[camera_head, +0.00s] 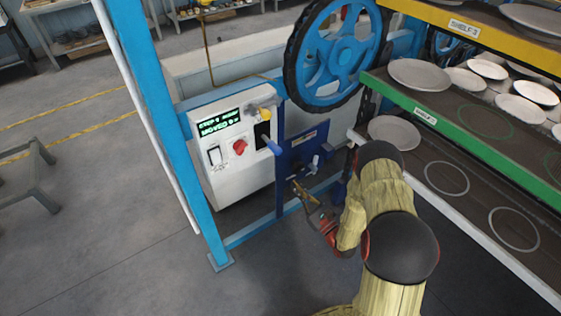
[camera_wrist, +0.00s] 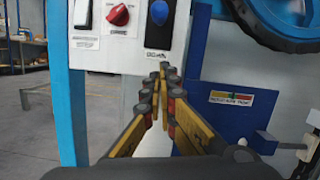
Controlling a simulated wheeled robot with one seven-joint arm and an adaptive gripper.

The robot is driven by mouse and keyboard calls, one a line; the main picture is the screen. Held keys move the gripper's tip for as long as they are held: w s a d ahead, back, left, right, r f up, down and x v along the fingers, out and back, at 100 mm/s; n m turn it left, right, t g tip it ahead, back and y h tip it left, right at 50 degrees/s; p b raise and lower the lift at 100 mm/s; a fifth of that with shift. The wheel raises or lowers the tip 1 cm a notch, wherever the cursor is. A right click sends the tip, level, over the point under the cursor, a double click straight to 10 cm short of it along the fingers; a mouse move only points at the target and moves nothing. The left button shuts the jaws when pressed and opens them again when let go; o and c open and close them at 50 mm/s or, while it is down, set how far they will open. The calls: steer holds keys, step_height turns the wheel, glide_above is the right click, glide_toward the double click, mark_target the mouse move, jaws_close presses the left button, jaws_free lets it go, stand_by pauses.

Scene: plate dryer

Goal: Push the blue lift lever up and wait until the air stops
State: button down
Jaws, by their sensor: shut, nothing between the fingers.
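The blue lift lever (camera_head: 271,147) sticks out from a black slot plate on the white control box (camera_head: 222,180). In the wrist view the lever's rounded blue end (camera_wrist: 158,12) shows near the top edge, above a label that seems to read DOWN. My gripper (camera_head: 296,186) is below and right of the lever in the head view. In the wrist view its yellow fingers (camera_wrist: 162,72) are together and empty, just below the lever's plate and apart from the lever. A lit green display (camera_head: 218,122) is on the box; its text is only partly legible.
A red knob (camera_head: 239,147) and a white switch (camera_head: 215,155) sit left of the lever. A blue panel (camera_head: 300,150) with small valves stands right of it. A large blue wheel (camera_head: 335,55) is above. Racks with plates (camera_head: 420,75) fill the right side.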

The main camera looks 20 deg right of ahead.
mark_target(270, 143)
steer(key=w+a+r+b, duration=0.2)
steer(key=w+a+r, duration=0.2)
steer(key=w, duration=0.5)
step_height(270, 143, up, 2)
steer(key=shift+r+b, duration=0.15)
steer(key=shift+b, duration=0.15)
